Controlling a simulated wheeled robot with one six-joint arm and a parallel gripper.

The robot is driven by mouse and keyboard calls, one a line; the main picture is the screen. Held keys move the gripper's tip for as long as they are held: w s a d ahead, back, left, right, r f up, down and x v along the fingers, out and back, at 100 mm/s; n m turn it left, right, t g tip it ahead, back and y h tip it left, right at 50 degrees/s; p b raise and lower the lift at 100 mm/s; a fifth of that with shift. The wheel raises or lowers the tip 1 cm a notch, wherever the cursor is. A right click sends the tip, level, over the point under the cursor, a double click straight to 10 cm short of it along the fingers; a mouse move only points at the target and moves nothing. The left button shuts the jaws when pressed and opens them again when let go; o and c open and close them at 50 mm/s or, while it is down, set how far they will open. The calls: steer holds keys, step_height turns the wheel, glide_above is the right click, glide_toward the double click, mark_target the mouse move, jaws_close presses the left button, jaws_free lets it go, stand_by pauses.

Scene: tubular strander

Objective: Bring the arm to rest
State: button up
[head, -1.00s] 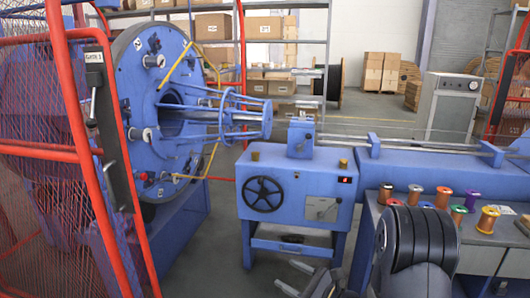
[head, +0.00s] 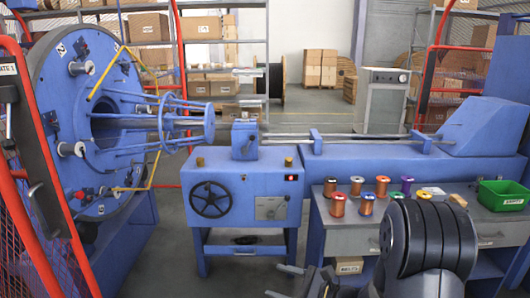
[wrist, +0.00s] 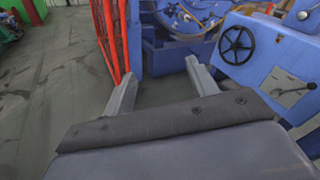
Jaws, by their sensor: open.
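My gripper (wrist: 162,88) is open and empty in the wrist view, its two grey fingers spread apart above the grey floor. In the head view my gripper (head: 280,282) shows only partly at the bottom edge, in front of the blue machine cabinet (head: 225,210). My dark arm is folded at the lower right and hides part of the workbench. In the wrist view the cabinet with its black handwheel (wrist: 237,45) lies to the right of the fingers.
The large blue strander disc (head: 90,120) stands at the left beside a red mesh guard (head: 30,235). A workbench (head: 470,225) at the right holds several coloured spools and a green bin (head: 503,195). Clear floor (wrist: 50,90) lies left of the gripper in the wrist view.

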steer(key=s+a+r+n+g+h+p, duration=0.1)
steer(key=s+r+n+g, duration=0.1)
steer(key=s, duration=0.3)
steer(key=s+a+r+n+g+h+p, duration=0.1)
steer(key=s+a+r+n+g+p, duration=0.1)
steer(key=s+r+n+g, duration=0.1)
steer(key=s+n+g, duration=0.1)
steer(key=s+n, duration=0.1)
steer(key=s, duration=0.1)
steer(key=shift+s, duration=0.2)
